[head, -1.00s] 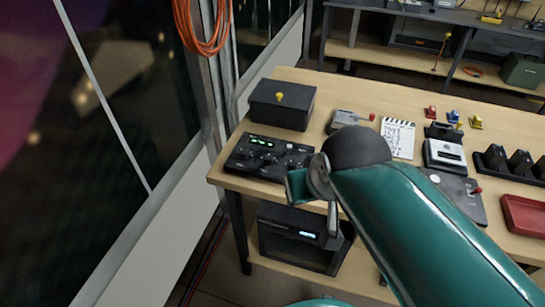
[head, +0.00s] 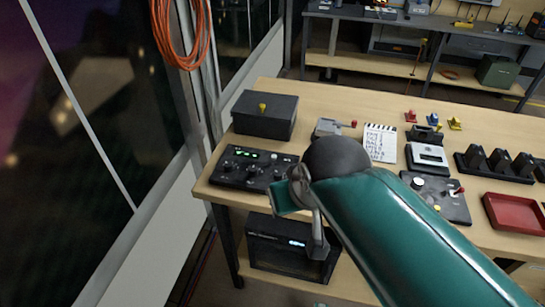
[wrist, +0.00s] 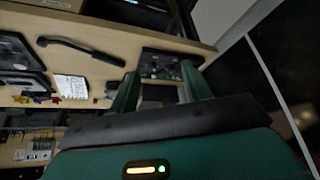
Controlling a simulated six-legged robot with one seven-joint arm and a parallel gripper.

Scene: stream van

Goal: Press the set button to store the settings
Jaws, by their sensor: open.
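A black control unit (head: 252,168) with a green lit display and several knobs lies at the table's near left corner in the head view. It also shows in the wrist view (wrist: 160,64), beyond and between my fingers. I cannot pick out which of its controls is the set button. My gripper (wrist: 161,82) is open and empty, its two green fingers apart and pointing toward this unit without visibly touching it. In the head view my arm covers the table to the right of the unit, and I cannot clearly make out the fingertips there.
On the wooden table (head: 330,102) stand a black box (head: 265,114) behind the unit, a notepad (head: 380,142), a joystick panel (head: 437,197) and a red tray (head: 515,212). A window wall borders the left side. A dark device (head: 285,245) sits on the shelf below.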

